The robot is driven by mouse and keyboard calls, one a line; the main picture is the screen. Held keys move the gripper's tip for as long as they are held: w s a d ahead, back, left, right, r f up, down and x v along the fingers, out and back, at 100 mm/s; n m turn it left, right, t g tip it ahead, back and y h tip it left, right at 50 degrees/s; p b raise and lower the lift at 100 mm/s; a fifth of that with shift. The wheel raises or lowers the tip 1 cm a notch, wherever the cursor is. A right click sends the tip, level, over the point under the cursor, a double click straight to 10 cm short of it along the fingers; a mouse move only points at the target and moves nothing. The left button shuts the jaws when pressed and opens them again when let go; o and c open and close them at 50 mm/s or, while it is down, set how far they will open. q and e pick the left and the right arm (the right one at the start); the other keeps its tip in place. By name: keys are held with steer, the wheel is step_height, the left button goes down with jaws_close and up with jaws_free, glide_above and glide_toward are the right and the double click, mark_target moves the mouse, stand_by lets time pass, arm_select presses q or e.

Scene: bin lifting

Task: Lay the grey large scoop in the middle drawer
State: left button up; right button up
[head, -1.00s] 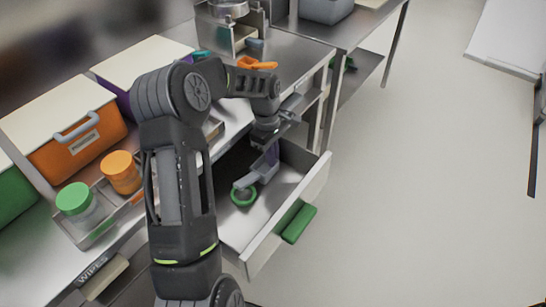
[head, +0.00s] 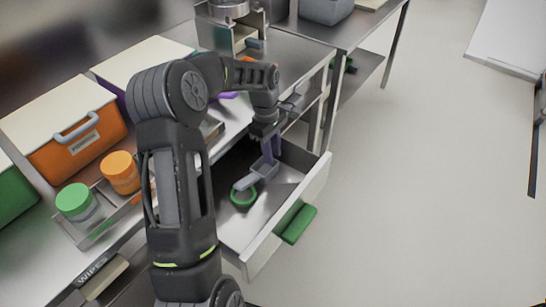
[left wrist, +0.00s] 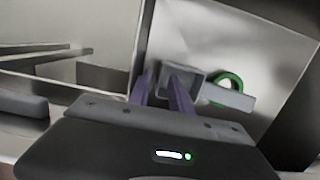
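The grey large scoop (head: 262,178) is inside the open drawer (head: 290,232), with its cup nearer my gripper and its handle pointing left. It also shows in the left wrist view (left wrist: 240,99). My left gripper (head: 270,150) points down into the drawer above the scoop's cup. In the left wrist view its purple fingers (left wrist: 160,75) stand apart with a gap between the tips. The right finger overlaps the cup's near edge, and I cannot tell whether it touches. My right gripper is not in view.
A green ring-shaped object (head: 243,197) lies in the drawer beside the scoop handle; the rest of the drawer floor looks bare. The drawer has a green handle (head: 299,223). Bins such as the orange one (head: 85,140) and lidded jars (head: 75,200) stand on the counter.

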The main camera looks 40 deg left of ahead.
arm_select(q)
step_height(320, 180, up, 9)
steer(key=a, duration=0.1)
steer(key=shift+r, duration=0.15)
steer(key=shift+c, duration=0.5)
stand_by(1.1)
